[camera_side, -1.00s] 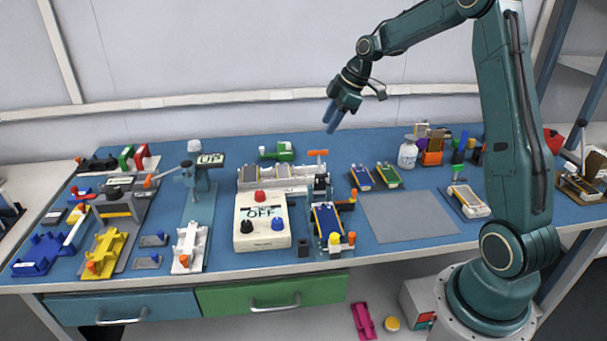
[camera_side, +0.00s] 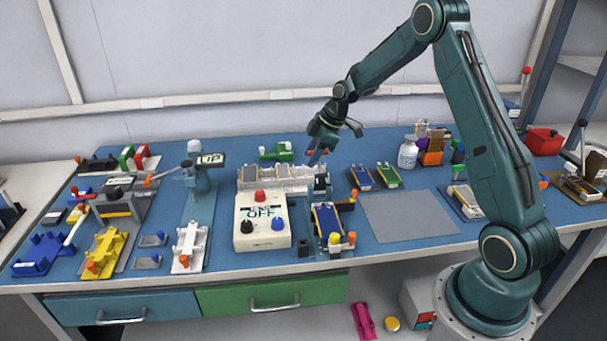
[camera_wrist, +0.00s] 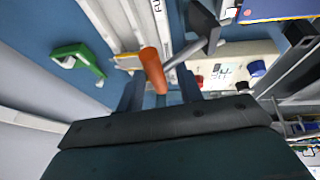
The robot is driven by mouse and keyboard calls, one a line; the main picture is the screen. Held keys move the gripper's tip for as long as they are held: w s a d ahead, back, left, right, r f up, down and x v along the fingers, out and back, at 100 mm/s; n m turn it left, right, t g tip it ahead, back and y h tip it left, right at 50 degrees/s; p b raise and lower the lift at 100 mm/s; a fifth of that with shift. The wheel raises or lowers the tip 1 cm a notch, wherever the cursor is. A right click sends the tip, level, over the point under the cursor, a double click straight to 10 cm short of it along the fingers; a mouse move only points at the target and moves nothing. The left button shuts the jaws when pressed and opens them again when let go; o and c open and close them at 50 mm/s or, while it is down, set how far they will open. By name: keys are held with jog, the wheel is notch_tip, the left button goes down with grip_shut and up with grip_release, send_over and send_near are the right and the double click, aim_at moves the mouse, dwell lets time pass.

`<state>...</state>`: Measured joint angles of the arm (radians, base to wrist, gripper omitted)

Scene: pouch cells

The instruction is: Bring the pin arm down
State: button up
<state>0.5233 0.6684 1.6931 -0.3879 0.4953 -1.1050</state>
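The pin arm's orange handle (camera_wrist: 152,68) shows in the wrist view, on a grey lever that runs to a dark bracket. In the side view only a bit of orange (camera_side: 309,153) shows beside my fingers, above the dark post of the test fixture (camera_side: 320,186). The arm stands raised. A blue pouch cell (camera_side: 327,219) lies in the fixture in front of the post. My gripper (camera_wrist: 160,92) is open, with a finger on each side of the handle and a gap visible. The handle's far end is partly hidden in the side view.
A white tester box (camera_side: 262,230) reading OFF stands left of the fixture. A pale rack with cells (camera_side: 275,178) and a green clamp (camera_side: 277,152) lie behind. Two more cells (camera_side: 375,176) lie to the right. The grey mat (camera_side: 408,217) is bare.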

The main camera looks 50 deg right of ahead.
grip_shut()
